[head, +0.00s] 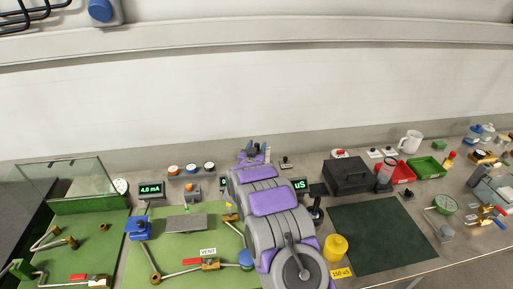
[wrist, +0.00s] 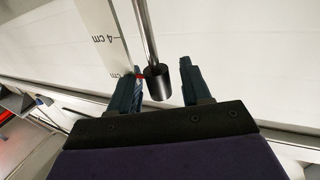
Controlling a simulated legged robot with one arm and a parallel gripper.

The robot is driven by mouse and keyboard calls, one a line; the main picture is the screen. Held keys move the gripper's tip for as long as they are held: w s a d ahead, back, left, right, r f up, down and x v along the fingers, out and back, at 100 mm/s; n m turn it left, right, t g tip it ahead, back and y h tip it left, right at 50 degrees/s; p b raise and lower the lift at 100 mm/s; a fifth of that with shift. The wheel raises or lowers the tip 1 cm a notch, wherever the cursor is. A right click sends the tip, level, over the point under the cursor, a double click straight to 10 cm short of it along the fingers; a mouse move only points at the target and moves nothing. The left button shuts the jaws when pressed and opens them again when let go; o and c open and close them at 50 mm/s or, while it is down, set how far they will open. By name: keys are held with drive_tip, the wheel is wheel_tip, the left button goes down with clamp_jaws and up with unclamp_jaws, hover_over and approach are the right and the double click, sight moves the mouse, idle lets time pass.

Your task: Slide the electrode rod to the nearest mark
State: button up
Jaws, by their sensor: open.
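The electrode rod (wrist: 146,35) is a thin metal shaft with a black cylindrical end (wrist: 157,83) in the wrist view. A white scale strip (wrist: 101,28) beside it on the left bears a tick labelled 4 cm (wrist: 107,39). A small red pointer (wrist: 140,75) shows at the black end's left side. My gripper (wrist: 160,68) is open, with one finger on each side of the black end. A gap shows on the right; I cannot tell whether the left finger touches. In the head view my gripper (head: 255,150) is at the back of the bench, and my arm hides the rod.
A display reading 4.0 mA (head: 150,190) stands left of my arm, and one ending in uS (head: 300,185) is close on its right. A black box (head: 349,176), a yellow cylinder (head: 335,247) and a bare dark mat (head: 382,235) lie to the right.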

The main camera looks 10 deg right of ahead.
drive_tip(key=shift+c, duration=0.2)
clamp_jaws()
idle(0.3)
drive_tip(key=shift+f, duration=1.95)
drive_tip(key=shift+o, duration=0.2)
unclamp_jaws()
drive_tip(key=shift+a, duration=0.1)
